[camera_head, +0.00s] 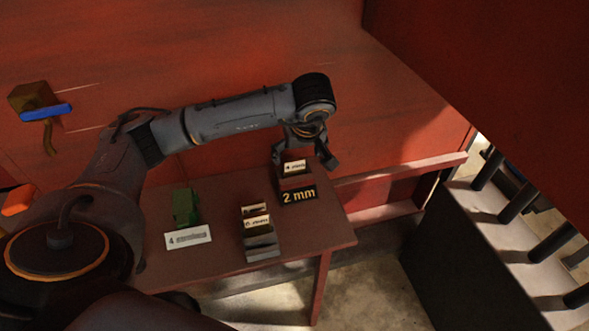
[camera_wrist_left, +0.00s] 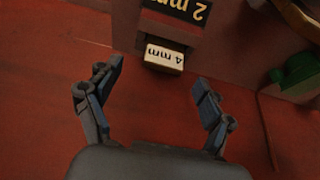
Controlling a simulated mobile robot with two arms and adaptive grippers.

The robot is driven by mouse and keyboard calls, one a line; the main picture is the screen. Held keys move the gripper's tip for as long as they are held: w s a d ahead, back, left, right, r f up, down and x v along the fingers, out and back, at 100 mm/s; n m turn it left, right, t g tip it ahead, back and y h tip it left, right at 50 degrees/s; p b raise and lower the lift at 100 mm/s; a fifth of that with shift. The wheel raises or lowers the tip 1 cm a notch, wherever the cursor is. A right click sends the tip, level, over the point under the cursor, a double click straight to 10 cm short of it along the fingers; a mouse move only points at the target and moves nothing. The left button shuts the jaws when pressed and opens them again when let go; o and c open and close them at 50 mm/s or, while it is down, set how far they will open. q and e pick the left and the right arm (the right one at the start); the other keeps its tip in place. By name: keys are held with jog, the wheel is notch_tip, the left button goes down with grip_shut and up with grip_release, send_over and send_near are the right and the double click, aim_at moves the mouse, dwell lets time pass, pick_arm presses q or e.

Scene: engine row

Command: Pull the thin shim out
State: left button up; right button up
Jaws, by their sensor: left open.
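A small block with a white "4 mm" label (camera_head: 295,167) sits at the back right of the table, behind a black "2 mm" sign (camera_head: 299,195). Both also show in the left wrist view, the labelled block (camera_wrist_left: 164,58) and the sign (camera_wrist_left: 182,8), upside down. I cannot tell which piece is the thin shim. My left gripper (camera_head: 312,157) hangs over the table's back edge, just behind the labelled block. In the left wrist view the left gripper (camera_wrist_left: 153,98) is open and empty, its fingers apart and short of the block. My right gripper is not in view.
A stack with a "6 mm" label (camera_head: 257,222) stands at the middle of the table (camera_head: 215,262). A green block (camera_head: 181,208) with a white "4" card (camera_head: 188,238) stands to its left. A red wall (camera_head: 390,110) rises behind. The table's right front corner is clear.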

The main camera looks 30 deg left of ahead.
aim_at(295, 161)
pick_arm(q)
jog(key=x, duration=0.3)
jog(key=p+x, duration=0.1)
jog(key=shift+s+a+f, duration=0.15)
jog(key=shift+s+f, duration=0.05)
jog(key=shift+f, duration=0.1)
jog(key=shift+w+f, duration=0.1)
jog(key=shift+f, duration=0.2)
jog(key=shift+c, duration=0.4)
jog(key=c, duration=1.2)
notch_tip(295, 161, up, 10)
jog(key=shift+r+b, duration=0.1)
jog(key=shift+b, duration=0.5)
